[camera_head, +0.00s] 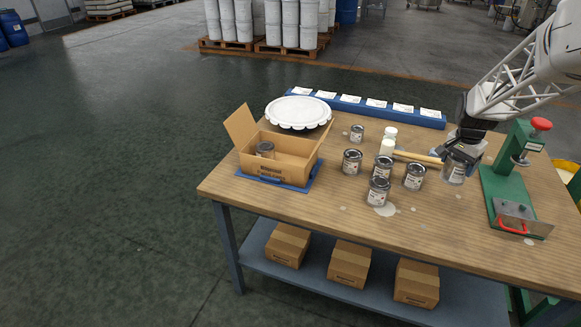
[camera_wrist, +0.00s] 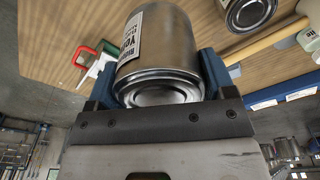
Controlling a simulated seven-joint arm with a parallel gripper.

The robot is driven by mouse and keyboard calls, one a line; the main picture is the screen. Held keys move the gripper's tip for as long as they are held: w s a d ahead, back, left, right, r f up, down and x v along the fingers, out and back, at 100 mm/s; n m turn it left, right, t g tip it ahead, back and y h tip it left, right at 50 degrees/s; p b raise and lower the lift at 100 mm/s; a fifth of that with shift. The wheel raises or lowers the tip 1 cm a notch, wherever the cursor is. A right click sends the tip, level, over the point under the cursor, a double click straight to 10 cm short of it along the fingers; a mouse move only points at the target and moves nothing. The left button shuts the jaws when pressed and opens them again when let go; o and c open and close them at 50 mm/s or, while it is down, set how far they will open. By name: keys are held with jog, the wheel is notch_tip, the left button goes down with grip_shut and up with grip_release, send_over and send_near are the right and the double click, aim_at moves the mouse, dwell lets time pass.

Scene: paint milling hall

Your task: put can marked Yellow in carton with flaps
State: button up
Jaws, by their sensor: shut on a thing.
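My gripper (camera_head: 461,152) is at the right of the bench, shut on a grey metal can (camera_head: 454,173). In the wrist view the can (camera_wrist: 158,48) sits between both blue fingers (camera_wrist: 160,88), its label turned partly away; the letters "Ye" show. I cannot tell whether it touches the bench. The open carton with flaps (camera_head: 307,169) stands at the bench's left on a blue mat (camera_head: 312,181), its flaps spread. One dark can (camera_head: 265,148) is inside it. My gripper is well to the right of the carton.
Several similar cans (camera_head: 379,191) stand mid-bench between gripper and carton. A green press (camera_head: 505,185) stands close right. A white lid (camera_head: 298,111) and blue label rail (camera_head: 366,107) are behind.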

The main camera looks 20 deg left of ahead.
jog(key=shift+w+a+r+n, duration=1.2)
jog(key=shift+w+r+n, duration=2.45)
jog(key=shift+r, duration=0.55)
jog(key=w+a+r, duration=0.1)
jog(key=w+a, duration=0.1)
jog(key=a, duration=0.8)
jog(key=w+a, duration=0.2)
jog(key=a, duration=0.8)
jog(key=s+a, duration=0.2)
jog(key=a, duration=1.7)
jog(key=s+a+f+m, duration=0.7)
jog(key=a+f+m, duration=0.3)
jog(key=f+m, duration=0.1)
jog(key=shift+a+f, duration=0.35)
jog(key=shift+f, duration=0.3)
jog(key=shift+m, duration=0.25)
jog(key=shift+f, duration=3.2)
